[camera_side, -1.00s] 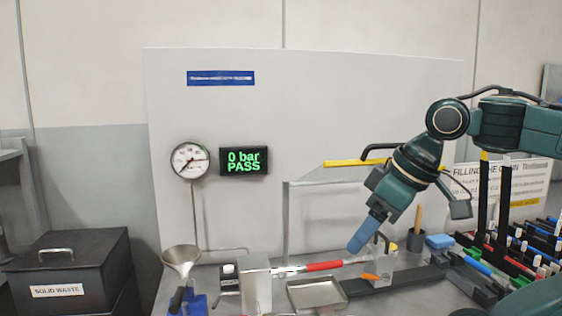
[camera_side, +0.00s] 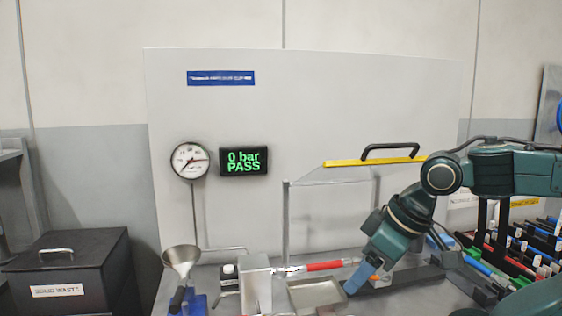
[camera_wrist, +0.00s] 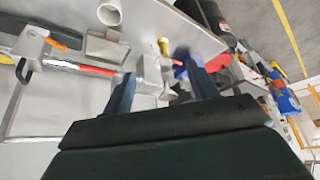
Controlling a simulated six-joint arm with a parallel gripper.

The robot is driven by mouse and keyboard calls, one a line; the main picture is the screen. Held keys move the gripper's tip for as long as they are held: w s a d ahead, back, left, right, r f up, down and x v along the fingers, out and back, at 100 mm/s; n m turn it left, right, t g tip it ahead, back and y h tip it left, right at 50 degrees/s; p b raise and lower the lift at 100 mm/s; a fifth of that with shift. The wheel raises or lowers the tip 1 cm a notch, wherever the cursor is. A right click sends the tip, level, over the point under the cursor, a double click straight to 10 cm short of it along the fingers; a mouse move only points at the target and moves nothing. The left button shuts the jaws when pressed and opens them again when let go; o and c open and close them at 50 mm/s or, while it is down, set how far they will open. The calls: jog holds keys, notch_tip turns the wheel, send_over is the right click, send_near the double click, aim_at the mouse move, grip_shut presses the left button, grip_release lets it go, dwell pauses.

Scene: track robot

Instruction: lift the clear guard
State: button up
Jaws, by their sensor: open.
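The clear guard (camera_side: 332,182) stands upright in front of the white back panel in the side view, a see-through sheet in a thin grey frame. A yellow bar (camera_side: 345,162) runs along its top, with a black handle (camera_side: 390,147) on it. My gripper (camera_side: 357,278) is low at the bench, well below the handle and apart from it, pointing down and left. In the wrist view my gripper's two blue fingers (camera_wrist: 160,66) are spread with nothing held between them. My arm hides the guard's lower right part in the side view.
A funnel (camera_side: 181,259) and a black waste box (camera_side: 70,270) are at the left. The display (camera_side: 243,161) reads 0 bar PASS. Coloured racks (camera_side: 530,250) crowd the right.

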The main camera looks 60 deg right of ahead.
jog(key=shift+r, duration=0.15)
jog(key=c, duration=0.7)
jog(key=shift+d+r+n, duration=0.15)
jog(key=shift+r+n, duration=0.05)
jog(key=shift+n, duration=0.1)
jog(key=c, duration=0.4)
jog(key=shift+d+r, duration=0.1)
jog(key=shift+r, duration=0.2)
grip_shut()
jog(key=s+d+r+n+h, duration=0.1)
jog(key=s+r+n+h, duration=0.1)
jog(key=r+n, duration=0.5)
jog(key=s+d+r+n+h, duration=0.2)
jog(key=s+r+n, duration=0.2)
jog(key=r+n, duration=0.4)
jog(key=s+d+r+n+h, duration=0.2)
jog(key=s+r+n, duration=0.2)
jog(key=r+n, duration=0.3)
jog(key=n, duration=0.4)
jog(key=shift+d+r+t, duration=0.25)
jog(key=shift+r+t, duration=0.05)
jog(key=shift+t, duration=0.1)
